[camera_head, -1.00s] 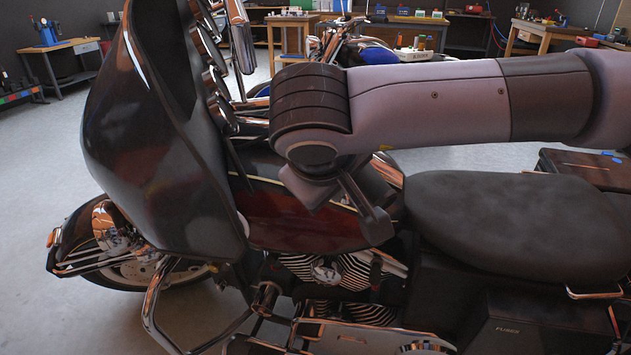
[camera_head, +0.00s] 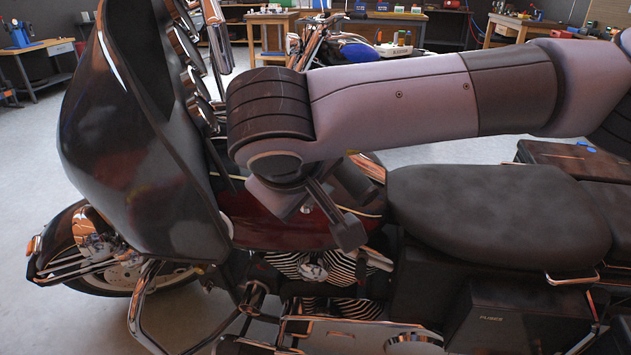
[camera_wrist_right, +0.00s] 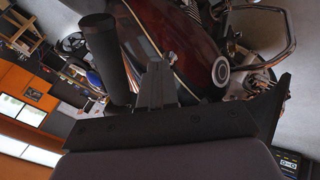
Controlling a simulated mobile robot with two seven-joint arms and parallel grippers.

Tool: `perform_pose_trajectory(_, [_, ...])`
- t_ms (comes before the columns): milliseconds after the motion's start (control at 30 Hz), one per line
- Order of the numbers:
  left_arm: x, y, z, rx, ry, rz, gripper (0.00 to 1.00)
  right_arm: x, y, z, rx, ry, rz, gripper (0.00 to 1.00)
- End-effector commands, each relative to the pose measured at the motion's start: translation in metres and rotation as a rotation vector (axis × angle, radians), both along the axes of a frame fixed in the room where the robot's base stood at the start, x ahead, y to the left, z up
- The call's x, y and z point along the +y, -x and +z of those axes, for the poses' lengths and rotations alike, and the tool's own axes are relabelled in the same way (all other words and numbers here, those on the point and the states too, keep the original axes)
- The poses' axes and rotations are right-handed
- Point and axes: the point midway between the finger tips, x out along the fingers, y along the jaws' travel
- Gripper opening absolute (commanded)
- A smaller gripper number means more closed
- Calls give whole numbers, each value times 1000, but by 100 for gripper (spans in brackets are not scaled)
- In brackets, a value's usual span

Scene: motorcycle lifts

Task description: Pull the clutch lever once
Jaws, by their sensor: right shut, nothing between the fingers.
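The motorcycle stands side-on in the head view, with its dark fairing (camera_head: 125,150) at the left and its dark red tank (camera_head: 245,215) in the middle. I cannot pick out the clutch lever for certain in either view. A black cylindrical handlebar grip (camera_wrist_right: 104,52) shows in the right wrist view, left of my right gripper (camera_wrist_right: 157,70). The right gripper is shut and empty, with a visible gap from the grip. In the head view my right arm reaches over the seat and tank, and hides part of the tank. My left gripper is not in view.
The black seat (camera_head: 490,215) lies below my right arm. The chrome crash bar (camera_head: 145,305) and the engine (camera_head: 315,268) are low on the near side. Another motorcycle (camera_head: 335,48) and workbenches (camera_head: 390,22) stand behind. Open floor lies at the left.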

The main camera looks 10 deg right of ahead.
Motion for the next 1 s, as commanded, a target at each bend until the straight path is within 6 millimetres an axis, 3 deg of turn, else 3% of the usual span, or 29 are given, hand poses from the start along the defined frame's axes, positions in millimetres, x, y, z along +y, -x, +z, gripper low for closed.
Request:
perform_pose_trajectory(67, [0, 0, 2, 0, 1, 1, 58, 12, 12, 2, -2, 3, 7, 0])
perform_pose_trajectory(300, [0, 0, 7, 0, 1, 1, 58, 21, 46, 48, -6, -1, 2, 0])
perform_pose_trajectory(500, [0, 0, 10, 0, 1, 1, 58, 27, 65, 71, -3, -1, 1, 0])
perform_pose_trajectory(1000, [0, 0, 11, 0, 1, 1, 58, 28, 72, 78, -2, -1, 0, 0])
